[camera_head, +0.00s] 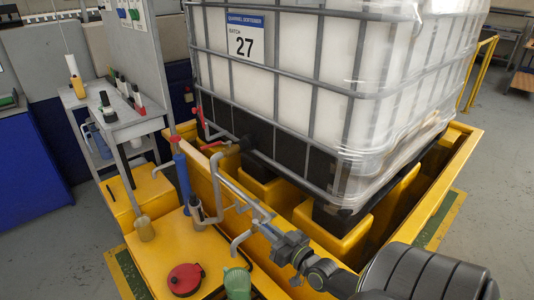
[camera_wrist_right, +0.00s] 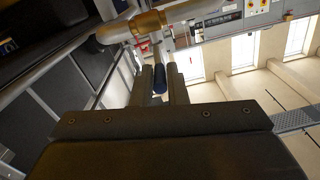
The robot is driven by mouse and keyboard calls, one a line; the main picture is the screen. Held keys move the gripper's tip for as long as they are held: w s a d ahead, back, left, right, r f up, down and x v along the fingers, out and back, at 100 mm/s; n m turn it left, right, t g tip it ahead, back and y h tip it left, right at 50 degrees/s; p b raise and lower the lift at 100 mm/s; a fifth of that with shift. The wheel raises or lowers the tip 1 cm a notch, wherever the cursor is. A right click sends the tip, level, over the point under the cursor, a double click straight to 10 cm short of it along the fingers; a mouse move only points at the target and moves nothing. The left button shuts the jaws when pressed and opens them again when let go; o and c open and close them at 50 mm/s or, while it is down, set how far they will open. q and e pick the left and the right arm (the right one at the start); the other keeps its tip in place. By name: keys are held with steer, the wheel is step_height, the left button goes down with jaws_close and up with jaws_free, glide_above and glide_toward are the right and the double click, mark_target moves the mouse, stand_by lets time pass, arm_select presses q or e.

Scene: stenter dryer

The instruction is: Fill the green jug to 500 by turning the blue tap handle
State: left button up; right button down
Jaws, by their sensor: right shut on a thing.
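The green jug (camera_head: 237,284) stands at the bottom edge of the head view on the yellow deck, partly cut off by the frame. A grey bent spout (camera_head: 240,241) hangs above and just behind it. My right gripper (camera_head: 266,226) is at the pipe end beside the spout. In the right wrist view, its two fingers (camera_wrist_right: 160,85) are shut on the dark blue tap handle (camera_wrist_right: 159,79), just below a brass valve body (camera_wrist_right: 148,23). In the head view the handle is hidden by the gripper. The jug's level and marks cannot be read. My left gripper is out of view.
A red-lidded container (camera_head: 186,279) stands left of the jug on the yellow deck (camera_head: 165,245). A caged white tank (camera_head: 290,75) labelled 27 fills the back. Pipes with red handles (camera_head: 212,146) run in front of it. A grey trolley (camera_head: 135,121) with bottles stands left.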

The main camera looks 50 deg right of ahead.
steer(key=c, duration=1.4)
jaws_free()
steer(key=shift+c, duration=0.2)
steer(key=s+a+b, duration=0.1)
steer(key=s+b, duration=0.1)
steer(key=s, duration=1.5)
steer(key=shift+s+a, duration=0.15)
steer(key=shift+a, duration=0.1)
